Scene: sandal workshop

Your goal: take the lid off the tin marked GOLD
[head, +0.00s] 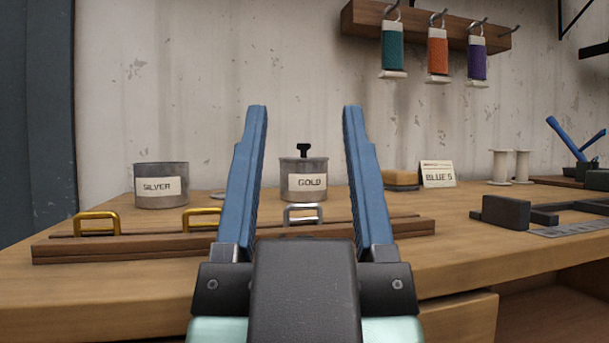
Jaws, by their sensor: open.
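The tin marked GOLD (292,189) stands upright on the workbench, a grey metal can with a white label. Its lid (303,160) is on top, with a dark T-shaped knob (304,149) standing up from it. My gripper (304,112) is open and empty. Its two blue fingers point ahead, and the tin shows in the gap between them. The tin looks farther off than the fingertips, apart from them.
A wooden bar (155,244) with gold and silver buckles lies in front of the tin. The tin marked SILVER (161,186) stands open-looking at left. A sponge block (402,178) and a BLUES card (437,174) are at right. Thread spools (437,55) hang above.

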